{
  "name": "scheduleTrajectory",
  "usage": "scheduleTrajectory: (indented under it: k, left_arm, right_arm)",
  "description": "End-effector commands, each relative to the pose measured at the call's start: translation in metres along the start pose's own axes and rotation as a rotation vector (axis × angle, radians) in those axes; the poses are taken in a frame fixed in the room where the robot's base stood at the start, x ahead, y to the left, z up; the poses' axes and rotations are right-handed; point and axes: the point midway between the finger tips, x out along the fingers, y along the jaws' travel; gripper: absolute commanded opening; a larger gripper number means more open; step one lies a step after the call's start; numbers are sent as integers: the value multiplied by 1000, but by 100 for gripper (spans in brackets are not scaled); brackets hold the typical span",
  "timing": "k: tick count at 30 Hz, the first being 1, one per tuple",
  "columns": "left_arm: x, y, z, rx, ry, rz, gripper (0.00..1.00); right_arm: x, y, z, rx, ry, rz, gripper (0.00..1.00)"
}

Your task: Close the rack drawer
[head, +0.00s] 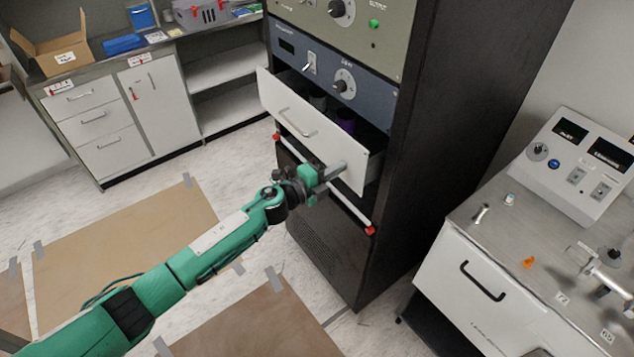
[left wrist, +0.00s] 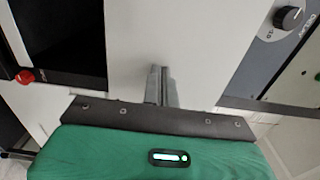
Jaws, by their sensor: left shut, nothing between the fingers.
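The rack drawer (head: 310,124) is a white-fronted drawer pulled out of the tall dark rack (head: 443,120). Its inside shows behind the front, with a purple item (head: 346,120) and another dark item in it. My left gripper (head: 338,168) is shut and empty, in front of the lower right part of the drawer front. In the left wrist view the shut fingers (left wrist: 160,86) point at the white drawer front (left wrist: 190,40), close to it; I cannot tell whether they touch. My right gripper is not in view.
A white rail with red ends (head: 370,230) crosses the rack below the drawer. A steel-topped bench with a console (head: 582,165) stands at the right. White cabinets (head: 95,125) line the back left. Brown sheets (head: 130,240) lie taped on the floor.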

Motion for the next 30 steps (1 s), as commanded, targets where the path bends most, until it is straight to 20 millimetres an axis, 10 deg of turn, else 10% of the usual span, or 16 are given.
scheduleTrajectory:
  k: [12, 30]
  left_arm:
    - [62, 1, 0, -1, 1, -1, 0]
    - [72, -5, 0, 0, 0, -7, 0]
  right_arm:
    - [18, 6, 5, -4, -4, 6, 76]
    - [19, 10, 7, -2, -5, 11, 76]
